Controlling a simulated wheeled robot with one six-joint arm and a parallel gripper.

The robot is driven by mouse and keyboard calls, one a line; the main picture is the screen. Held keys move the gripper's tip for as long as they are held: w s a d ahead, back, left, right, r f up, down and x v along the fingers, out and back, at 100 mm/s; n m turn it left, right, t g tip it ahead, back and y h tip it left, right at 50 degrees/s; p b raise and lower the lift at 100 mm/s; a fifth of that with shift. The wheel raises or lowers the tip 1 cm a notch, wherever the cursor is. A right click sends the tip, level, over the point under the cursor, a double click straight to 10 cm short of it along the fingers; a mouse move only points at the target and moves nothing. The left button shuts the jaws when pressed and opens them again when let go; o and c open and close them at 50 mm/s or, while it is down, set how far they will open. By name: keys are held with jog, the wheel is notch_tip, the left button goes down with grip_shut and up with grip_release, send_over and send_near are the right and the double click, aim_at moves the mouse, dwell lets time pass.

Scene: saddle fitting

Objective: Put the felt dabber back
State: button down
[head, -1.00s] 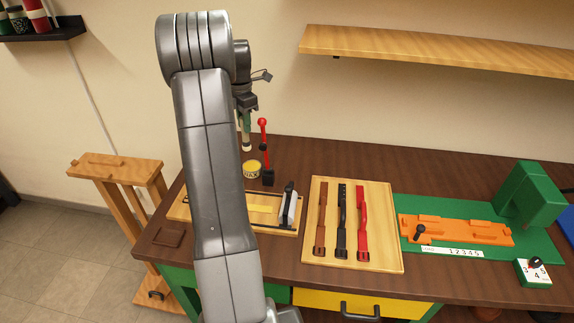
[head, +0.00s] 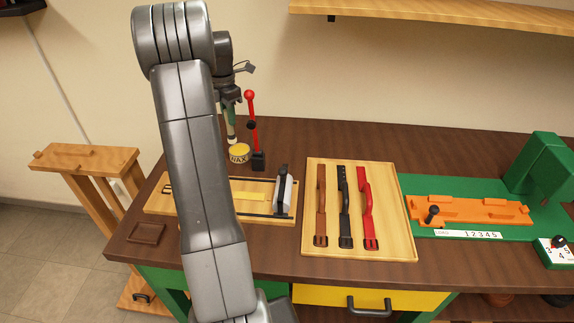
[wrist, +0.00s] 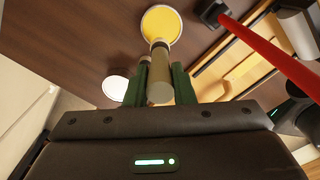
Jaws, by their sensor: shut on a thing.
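The felt dabber (wrist: 159,72) is a slim pale rod with a thicker, rounded grey-beige end. My gripper (wrist: 160,84) has green fingers shut on the dabber, one on each side. In the head view my gripper (head: 229,112) is above the back left of the bench, and the dabber (head: 231,133) hangs down from it, roughly upright.
A red-knobbed lever (head: 252,120) stands close right of the tin. A pale round thing (wrist: 116,88), unclear, shows beside the fingers. A wooden board with straps (head: 311,210), a clamp fixture (head: 284,193) and an orange jig (head: 470,210) occupy the bench. Bare bench lies behind the strap board.

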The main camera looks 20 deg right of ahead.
jog(key=s+d+p, duration=0.2)
jog(key=s+d, duration=0.2)
jog(key=d, duration=0.4)
jog(key=s+d+p, duration=0.1)
jog(key=s+d, duration=0.3)
jog(key=d, duration=0.4)
notch_tip(320, 180, down, 7)
jog(key=p, duration=0.1)
jog(key=shift+p, duration=0.3)
jog(key=shift+w+d+f, duration=0.1)
jog(key=shift+f, duration=0.15)
jog(key=c, duration=1.2)
grip_release()
jog(key=shift+c, duration=0.2)
notch_tip(320, 180, up, 8)
jog(key=b, duration=0.1)
